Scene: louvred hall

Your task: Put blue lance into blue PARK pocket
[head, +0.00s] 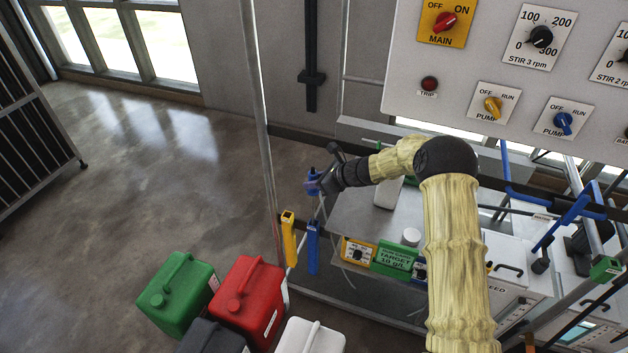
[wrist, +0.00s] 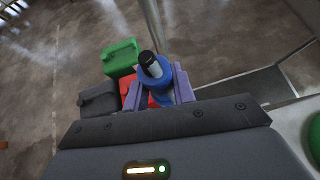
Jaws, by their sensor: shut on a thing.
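My gripper (head: 322,181) is at the end of my yellow-sleeved arm, in the middle of the head view. It is shut on the blue lance (head: 311,186). In the wrist view, the purple fingers of my gripper (wrist: 158,92) stand on either side of the lance's blue collar (wrist: 154,84), with a dark and silver end pointing up in the picture. The blue pocket (head: 313,247) hangs on a dark rail below the gripper, and the lance appears above it, apart from it. Its label is too small to read. The lance's lower part is hard to make out.
A yellow pocket (head: 288,240) hangs just left of the blue one. A metal post (head: 262,130) stands close to the left. Green (head: 178,294), red (head: 247,300), black and white canisters stand below. A control panel (head: 470,75) overhangs at upper right. Open floor lies left.

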